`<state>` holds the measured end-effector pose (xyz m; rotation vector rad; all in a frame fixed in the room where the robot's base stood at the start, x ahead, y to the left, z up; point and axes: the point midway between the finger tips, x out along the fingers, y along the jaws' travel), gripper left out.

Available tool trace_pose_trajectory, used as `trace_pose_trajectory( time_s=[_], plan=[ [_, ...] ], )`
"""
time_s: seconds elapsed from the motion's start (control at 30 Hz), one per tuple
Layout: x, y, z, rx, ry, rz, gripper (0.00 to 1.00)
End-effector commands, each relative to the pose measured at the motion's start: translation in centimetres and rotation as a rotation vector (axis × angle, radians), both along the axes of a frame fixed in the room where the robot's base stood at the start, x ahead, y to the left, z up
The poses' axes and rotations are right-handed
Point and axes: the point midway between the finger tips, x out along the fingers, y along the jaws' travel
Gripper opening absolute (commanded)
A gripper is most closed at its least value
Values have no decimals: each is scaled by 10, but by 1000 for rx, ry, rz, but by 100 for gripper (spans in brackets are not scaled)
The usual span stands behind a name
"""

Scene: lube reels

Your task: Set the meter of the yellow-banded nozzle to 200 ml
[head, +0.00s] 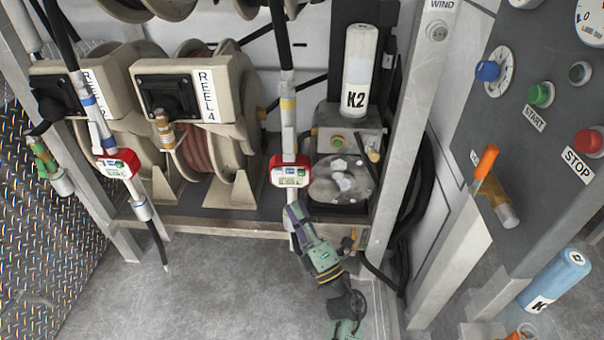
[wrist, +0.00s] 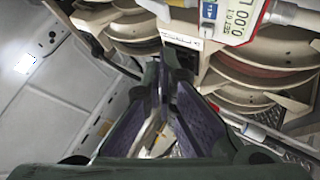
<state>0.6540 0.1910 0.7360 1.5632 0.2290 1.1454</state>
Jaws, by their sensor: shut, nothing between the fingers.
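The yellow-banded nozzle (head: 288,110) hangs upright in the middle of the head view. Its red meter (head: 290,172) has a small display and blue and green buttons. In the wrist view the meter (wrist: 232,14) is at the top right, partly cut off, with a display that seems to read "SET 0.1" and "0.00 L". My gripper (head: 296,212) is just below the meter in the head view, in front of the lower nozzle tube. Its purple-padded fingers (wrist: 168,75) are shut and empty. I cannot tell whether they touch the tube.
A blue-banded nozzle (head: 88,100) with a similar red meter (head: 118,163) hangs at left. Reel 4 (head: 205,95) stands between the nozzles. A white K2 cylinder (head: 358,65) and a metal post (head: 415,140) are at right, beside a control panel (head: 535,130). The floor at lower left is clear.

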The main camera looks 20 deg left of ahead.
Motion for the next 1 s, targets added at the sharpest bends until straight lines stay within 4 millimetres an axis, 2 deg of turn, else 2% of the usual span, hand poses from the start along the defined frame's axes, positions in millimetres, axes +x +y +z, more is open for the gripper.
trace_pose_trajectory(
  time_s=[0.3, 0.5, 0.7, 1.0],
  plan=[
    [43, 15, 2, 3, -2, 0, 0],
    [63, 21, 1, 2, -3, 0, 0],
    [72, 24, 1, 0, -1, 1, 0],
    [72, 25, 1, 1, -1, 0, 0]
  ],
)
